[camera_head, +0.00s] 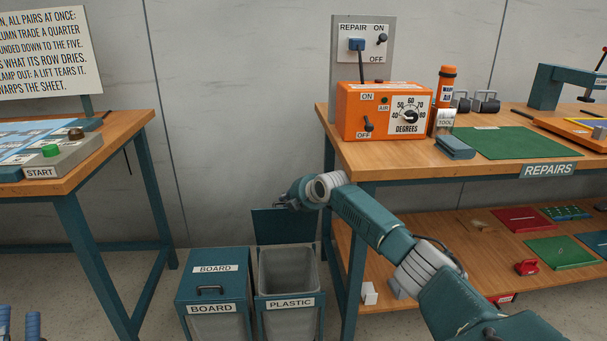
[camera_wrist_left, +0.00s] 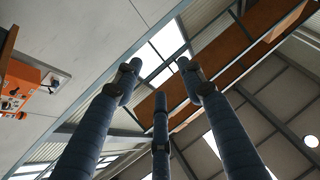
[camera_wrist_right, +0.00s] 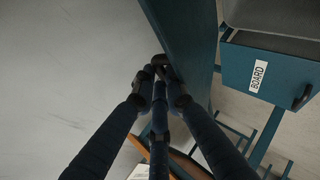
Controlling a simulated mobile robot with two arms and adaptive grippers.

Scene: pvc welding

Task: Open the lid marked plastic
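The bin marked PLASTIC (camera_head: 288,284) stands open on the floor, and its grey inside shows. Its teal lid (camera_head: 284,226) stands upright at the bin's back edge. My right gripper (camera_head: 293,196) is at the lid's top edge. In the right wrist view, the fingers of my right gripper (camera_wrist_right: 160,75) are drawn together beside the teal lid (camera_wrist_right: 186,40). Their tips are close to or touching it; I cannot tell whether a handle is between them. My left gripper (camera_wrist_left: 158,80) is open and empty, its fingers spread; blue finger ends show at the head view's lower left.
The bin marked BOARD (camera_head: 212,308) stands directly left, its lid (camera_head: 213,280) shut. The repairs bench (camera_head: 370,160) is at the right, with an orange control box (camera_head: 372,98) and a lower shelf of parts. Another table (camera_head: 100,165) is at the left.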

